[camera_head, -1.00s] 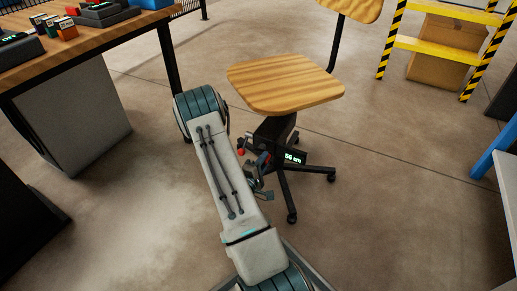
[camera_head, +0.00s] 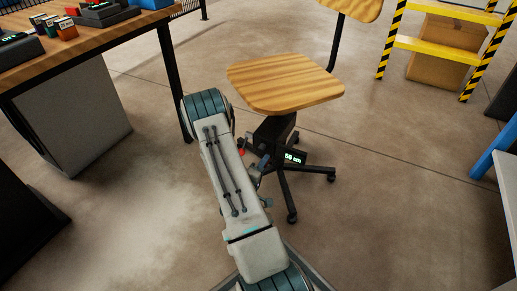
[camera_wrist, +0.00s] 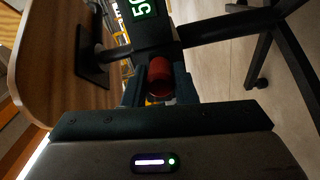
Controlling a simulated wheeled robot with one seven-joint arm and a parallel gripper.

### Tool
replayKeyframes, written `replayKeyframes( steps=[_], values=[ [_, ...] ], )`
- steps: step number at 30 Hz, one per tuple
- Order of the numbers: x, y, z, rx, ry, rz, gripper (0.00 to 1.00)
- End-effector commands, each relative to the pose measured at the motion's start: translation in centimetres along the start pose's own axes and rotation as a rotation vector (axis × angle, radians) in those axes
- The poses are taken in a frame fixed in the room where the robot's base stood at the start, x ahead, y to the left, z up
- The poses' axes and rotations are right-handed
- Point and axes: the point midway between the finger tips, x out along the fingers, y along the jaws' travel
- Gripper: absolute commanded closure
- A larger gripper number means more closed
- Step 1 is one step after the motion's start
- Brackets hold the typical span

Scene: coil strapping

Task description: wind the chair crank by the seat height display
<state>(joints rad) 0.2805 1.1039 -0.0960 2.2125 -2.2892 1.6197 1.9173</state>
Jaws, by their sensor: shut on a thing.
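The chair (camera_head: 285,84) has a wooden seat, a black column and black legs, and stands right of my arm in the head view. Its seat height display (camera_head: 294,157) has glowing digits, partly legible as centimetres; it also shows, cut off, at the top of the wrist view (camera_wrist: 143,8). The red crank knob (camera_wrist: 159,78) sits between the fingers of my gripper (camera_wrist: 159,90), which is shut on it. In the head view my forearm hides part of the crank and gripper. The wrist view shows the seat's underside at left.
A wooden workbench (camera_head: 95,42) with small items stands at upper left, a grey cabinet (camera_head: 75,115) under it. A yellow-and-black striped shelf (camera_head: 440,52) holds a cardboard box (camera_head: 440,72) at upper right. Open concrete floor lies around the chair.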

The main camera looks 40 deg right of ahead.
Motion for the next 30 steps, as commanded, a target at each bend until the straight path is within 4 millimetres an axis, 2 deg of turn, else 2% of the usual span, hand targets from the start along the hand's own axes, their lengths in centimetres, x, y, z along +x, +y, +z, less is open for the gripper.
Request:
replayKeyframes(
  steps=[6, 19, 27, 30],
  values=[
    [0.0, -0.9, -0.2, 0.221, 0.004, -0.001, 0.98],
    [0.0, -1.2, -0.3, 0.3, 0.003, -0.001, 0.98],
    [0.0, -2.3, -0.9, 0.607, 0.003, 0.0, 0.98],
    [0.0, -2.5, -1.0, 0.665, 0.004, 0.0, 0.98]
  ],
)
